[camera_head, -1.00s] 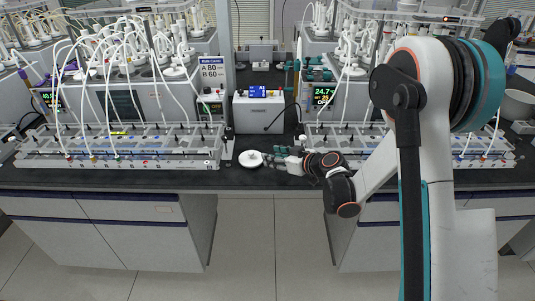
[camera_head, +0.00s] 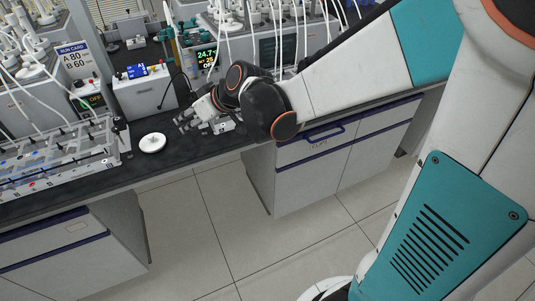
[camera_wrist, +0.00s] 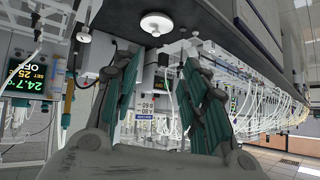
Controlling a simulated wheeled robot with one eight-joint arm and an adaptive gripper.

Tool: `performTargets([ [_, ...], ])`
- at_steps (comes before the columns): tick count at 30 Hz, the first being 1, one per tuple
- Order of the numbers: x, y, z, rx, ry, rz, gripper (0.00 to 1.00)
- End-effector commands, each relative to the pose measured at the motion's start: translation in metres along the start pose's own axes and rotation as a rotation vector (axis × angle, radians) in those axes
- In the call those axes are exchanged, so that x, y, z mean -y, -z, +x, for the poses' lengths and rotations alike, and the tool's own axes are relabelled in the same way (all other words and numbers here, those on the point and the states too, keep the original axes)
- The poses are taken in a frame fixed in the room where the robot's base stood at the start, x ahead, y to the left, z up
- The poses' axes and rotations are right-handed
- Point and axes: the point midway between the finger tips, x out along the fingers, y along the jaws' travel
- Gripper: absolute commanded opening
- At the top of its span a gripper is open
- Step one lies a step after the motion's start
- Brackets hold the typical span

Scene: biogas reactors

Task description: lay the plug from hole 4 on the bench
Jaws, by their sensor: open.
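A white round piece with a small raised middle (camera_head: 152,142) lies on the dark bench (camera_head: 185,157) near its front edge. It also shows near the top of the wrist view (camera_wrist: 157,23), and I cannot tell whether it is the plug, a dish, or a dish with the plug in it. My gripper (camera_head: 186,119) is just to the right of it, low over the bench and apart from it. In the wrist view its two teal-padded fingers (camera_wrist: 160,62) are spread with nothing held between them. Hole 4 cannot be made out.
A clear rack with tubes (camera_head: 62,160) stands left of the white piece. A white box with a blue display (camera_head: 143,90) and a run card sign (camera_head: 77,58) stand behind. Reactors with white hoses (camera_head: 225,50) line the back. Drawers (camera_head: 330,140) are below the bench edge.

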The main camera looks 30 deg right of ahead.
Motion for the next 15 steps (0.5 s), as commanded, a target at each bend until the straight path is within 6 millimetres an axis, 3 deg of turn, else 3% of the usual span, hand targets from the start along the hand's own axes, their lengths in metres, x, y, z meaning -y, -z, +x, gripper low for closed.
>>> performTargets([
  [3, 0.009, -0.013, -0.038, 0.045, -0.047, 0.042, 0.4],
  [15, 0.026, -0.082, -0.144, 0.162, -0.239, 0.189, 0.4],
])
